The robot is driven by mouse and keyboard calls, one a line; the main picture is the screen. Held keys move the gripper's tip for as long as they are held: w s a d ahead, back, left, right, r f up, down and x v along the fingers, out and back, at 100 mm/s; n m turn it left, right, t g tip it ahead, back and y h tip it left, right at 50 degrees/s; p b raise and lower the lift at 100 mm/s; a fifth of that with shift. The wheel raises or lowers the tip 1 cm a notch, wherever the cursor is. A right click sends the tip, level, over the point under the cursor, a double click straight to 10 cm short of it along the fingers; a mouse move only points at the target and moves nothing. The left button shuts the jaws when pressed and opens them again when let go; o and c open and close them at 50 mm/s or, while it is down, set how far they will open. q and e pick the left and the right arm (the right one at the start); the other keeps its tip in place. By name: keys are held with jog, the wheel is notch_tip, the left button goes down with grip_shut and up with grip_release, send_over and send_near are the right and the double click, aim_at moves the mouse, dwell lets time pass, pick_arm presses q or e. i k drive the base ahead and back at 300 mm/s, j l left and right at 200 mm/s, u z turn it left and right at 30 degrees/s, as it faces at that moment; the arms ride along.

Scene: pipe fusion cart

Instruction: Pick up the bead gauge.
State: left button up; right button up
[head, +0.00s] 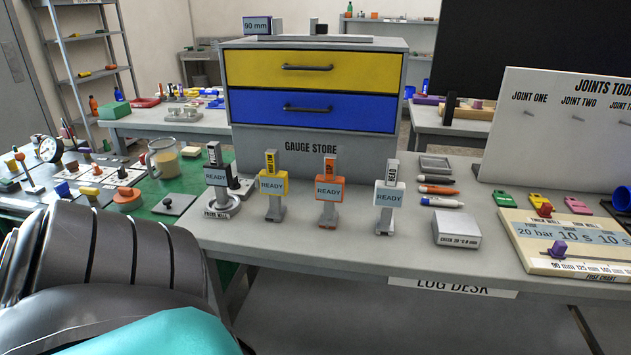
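The bead gauge (388,196) stands upright on the grey log desk (300,245). It is a grey post with a white box reading "READY" and the word "BEAD" on its upper part. It is the rightmost of a row of similar upright gauges. Nothing touches it, and its front is unobstructed. Neither of my grippers shows in the head view.
An orange gauge (327,192), a yellow gauge (272,187) and a dark gauge in a ring base (218,180) stand to its left. Pens (440,202) and a grey block (456,228) lie to its right. The gauge store (315,140) rises behind. Bare desk lies in front.

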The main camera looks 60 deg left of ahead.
aim_at(389, 193)
jog(key=u, duration=1.35)
